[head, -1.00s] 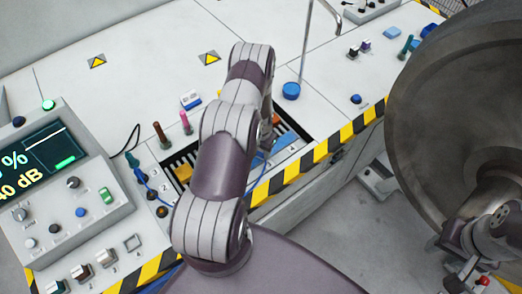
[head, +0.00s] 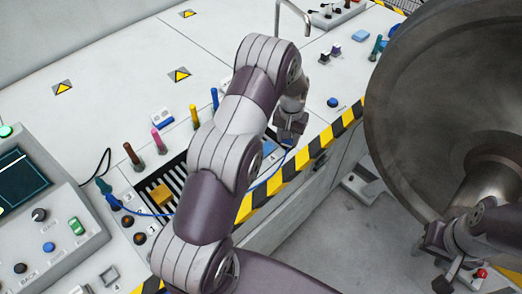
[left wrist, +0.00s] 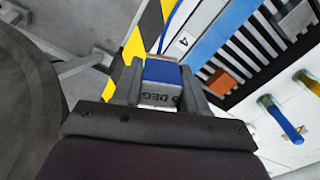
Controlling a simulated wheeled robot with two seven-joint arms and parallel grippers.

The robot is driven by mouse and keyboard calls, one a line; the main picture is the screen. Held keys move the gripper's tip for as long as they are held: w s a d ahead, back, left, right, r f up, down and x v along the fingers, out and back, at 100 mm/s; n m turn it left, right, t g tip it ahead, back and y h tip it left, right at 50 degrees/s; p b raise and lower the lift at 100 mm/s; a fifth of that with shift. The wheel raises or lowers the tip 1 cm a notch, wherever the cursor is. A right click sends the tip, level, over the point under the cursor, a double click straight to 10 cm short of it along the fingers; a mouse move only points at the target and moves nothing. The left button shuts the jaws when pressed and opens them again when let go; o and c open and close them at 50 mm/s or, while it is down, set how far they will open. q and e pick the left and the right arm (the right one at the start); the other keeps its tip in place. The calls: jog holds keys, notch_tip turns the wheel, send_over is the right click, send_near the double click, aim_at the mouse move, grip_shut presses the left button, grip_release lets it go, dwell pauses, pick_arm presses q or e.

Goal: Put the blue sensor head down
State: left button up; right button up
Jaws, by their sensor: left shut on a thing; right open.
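The blue sensor head (left wrist: 161,72), with a grey face lettered "DEG", is clamped between the two fingers of my left gripper (left wrist: 158,82) in the left wrist view. A blue cable rises from it. In the head view my left gripper (head: 288,136) points down near the striped front edge of the bench, beside the right end of the slotted tray (head: 176,180). The sensor head is hard to make out there. A blue cable runs from the left console towards that gripper. My right gripper (head: 446,264) is open and empty at lower right, in front of the large wheel.
The large grey wheel (head: 415,120) fills the right side. Coloured upright handles stand behind the tray. A console (head: 50,225) is at left.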

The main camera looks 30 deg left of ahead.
pick_arm(q)
jog(key=shift+w+d+f, duration=0.3)
jog(key=shift+w+d, duration=0.25)
jog(key=shift+d, duration=0.15)
jog(key=a+f+p, duration=0.1)
jog(key=a+f, duration=0.1)
jog(key=a, duration=0.1)
jog(key=a+f+p, duration=0.1)
jog(key=a+f, duration=0.1)
jog(key=a, duration=0.2)
jog(key=a+f+p, duration=0.1)
jog(key=a+f, duration=0.1)
jog(key=a, duration=0.1)
jog(key=shift+s+a, duration=0.1)
jog(key=shift+a, duration=0.05)
jog(key=shift+a+f, duration=0.15)
jog(key=shift+f, duration=0.25)
notch_tip(320, 180, down, 3)
jog(key=shift+r+p, duration=0.1)
jog(key=shift+p, duration=0.55)
jog(key=shift+f, duration=0.4)
